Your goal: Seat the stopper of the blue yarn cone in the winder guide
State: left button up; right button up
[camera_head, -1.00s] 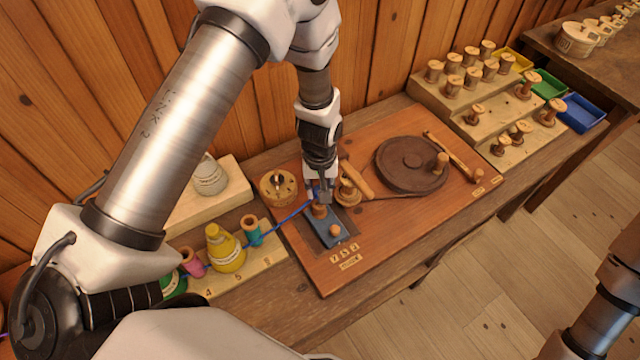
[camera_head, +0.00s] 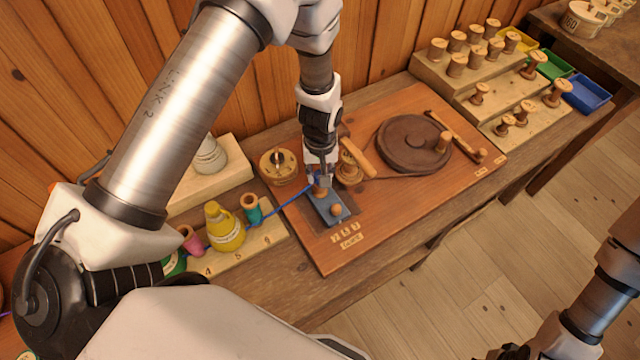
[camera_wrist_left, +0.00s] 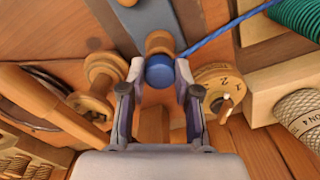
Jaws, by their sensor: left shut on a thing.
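My left gripper (camera_head: 320,178) points down at the winder guide, a blue-grey plate (camera_head: 325,206) with wooden pegs on the board. It is shut on the blue stopper (camera_wrist_left: 159,72), which sits between the fingertips in the left wrist view. A wooden peg (camera_wrist_left: 158,42) of the guide is right beside the stopper; I cannot tell whether they touch. Blue yarn (camera_head: 285,212) runs from the stopper to the left, past the cones. The blue cone itself is not clearly visible. Part of what looks like my right gripper (camera_head: 512,352) shows at the bottom edge, its fingers cut off.
A wooden bobbin (camera_wrist_left: 97,80) and a numbered round wooden piece (camera_wrist_left: 220,88) flank the left gripper closely. A dark wheel (camera_head: 414,145) is on the board. A yellow cone (camera_head: 224,228) and a teal spool (camera_head: 251,209) stand at left. The board's front right is clear.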

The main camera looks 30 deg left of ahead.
pick_arm(q)
jog(key=shift+f, duration=0.45)
jog(key=o, duration=1.3)
notch_tip(320, 180, up, 9)
jog(key=p, duration=0.7)
jog(key=shift+r, duration=0.1)
